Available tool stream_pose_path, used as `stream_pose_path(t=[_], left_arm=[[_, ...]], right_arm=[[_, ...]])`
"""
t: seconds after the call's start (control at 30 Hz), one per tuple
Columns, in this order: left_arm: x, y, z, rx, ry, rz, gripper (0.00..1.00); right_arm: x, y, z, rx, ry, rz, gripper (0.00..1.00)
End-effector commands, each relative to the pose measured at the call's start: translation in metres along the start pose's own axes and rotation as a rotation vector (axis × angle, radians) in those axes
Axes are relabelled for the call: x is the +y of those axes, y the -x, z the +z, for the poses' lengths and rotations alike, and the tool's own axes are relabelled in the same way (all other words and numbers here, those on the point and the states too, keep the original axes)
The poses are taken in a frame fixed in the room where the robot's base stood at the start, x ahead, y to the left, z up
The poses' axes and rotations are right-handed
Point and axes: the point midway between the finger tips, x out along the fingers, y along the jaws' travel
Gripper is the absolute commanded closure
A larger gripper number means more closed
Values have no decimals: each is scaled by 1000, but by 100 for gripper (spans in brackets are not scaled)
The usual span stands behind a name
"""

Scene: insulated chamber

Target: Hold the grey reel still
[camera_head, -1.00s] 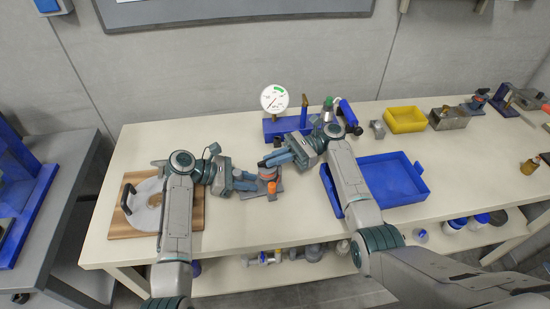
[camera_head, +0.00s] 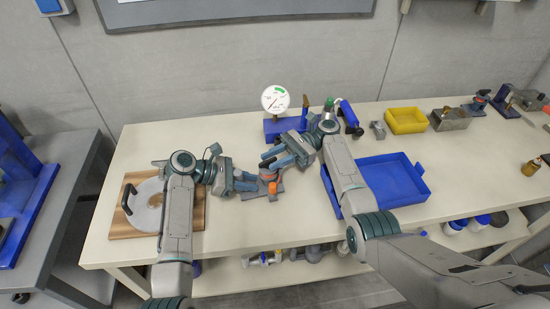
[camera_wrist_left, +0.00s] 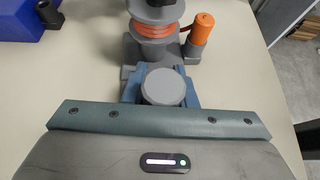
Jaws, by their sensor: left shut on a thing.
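The grey reel (camera_wrist_left: 163,87) shows in the left wrist view as a round, flat-topped grey piece between my blue fingers. My left gripper (camera_wrist_left: 161,80) is shut on it. Behind it stands a grey-flanged spool (camera_wrist_left: 157,27) wound with orange, beside an orange-capped post (camera_wrist_left: 201,32); whether these join the held piece is not clear. In the head view my left gripper (camera_head: 249,183) reaches this small unit (camera_head: 268,175) from the left. My right gripper (camera_head: 268,160) is just above and behind the unit, its two fingers apart, with nothing seen between them.
A pressure gauge (camera_head: 275,99) on a blue base stands behind the right gripper. A blue tray (camera_head: 417,190) lies to the right, with a yellow bin (camera_head: 405,120) behind it. A wooden board (camera_head: 130,222) with a pale disc lies at the left. The front table middle is clear.

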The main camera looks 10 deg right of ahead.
Motion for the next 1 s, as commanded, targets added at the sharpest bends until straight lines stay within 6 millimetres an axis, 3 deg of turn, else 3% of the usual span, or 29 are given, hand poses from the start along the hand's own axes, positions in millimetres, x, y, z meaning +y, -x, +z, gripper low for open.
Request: stream_pose_path(t=[0.27,0.73,1.0], left_arm=[[0,0,-1,1,1,0,100],[0,0,-1,1,1,0,100],[0,0,-1,1,1,0,100]], right_arm=[[0,0,4,1,2,-1,70],[0,0,83,2,4,-1,70],[0,0,100,1,1,-1,70]])
